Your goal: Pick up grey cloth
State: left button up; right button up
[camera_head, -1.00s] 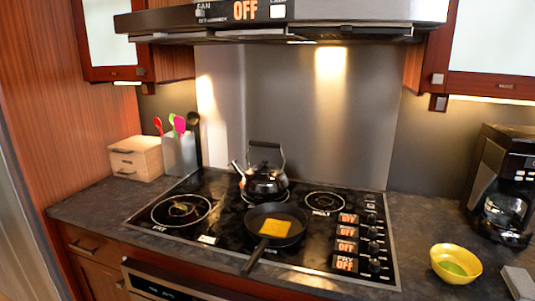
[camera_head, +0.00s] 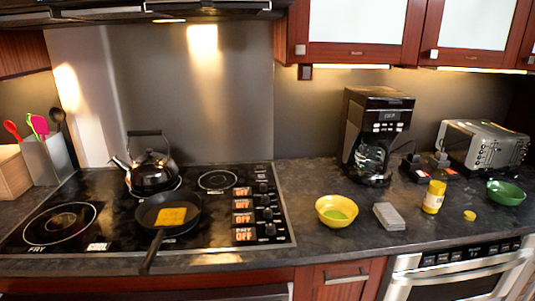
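A grey block-shaped thing (camera_head: 389,216), which looks like the folded grey cloth, lies on the dark countertop. It is just right of the yellow bowl (camera_head: 337,211) and left of a yellow jar (camera_head: 434,197), apart from both. Neither of my grippers shows in the head view.
A cooktop (camera_head: 262,244) with a pan (camera_head: 168,216) and a kettle (camera_head: 150,170) is at left. A coffee maker (camera_head: 374,137) stands behind the grey thing. A toaster (camera_head: 484,146) and green bowl (camera_head: 506,194) are farther right. The counter in front of the grey thing is clear.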

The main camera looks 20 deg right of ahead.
aim_at(390, 220)
jog(key=z, duration=1.65)
jog(key=i+l+z, duration=0.2)
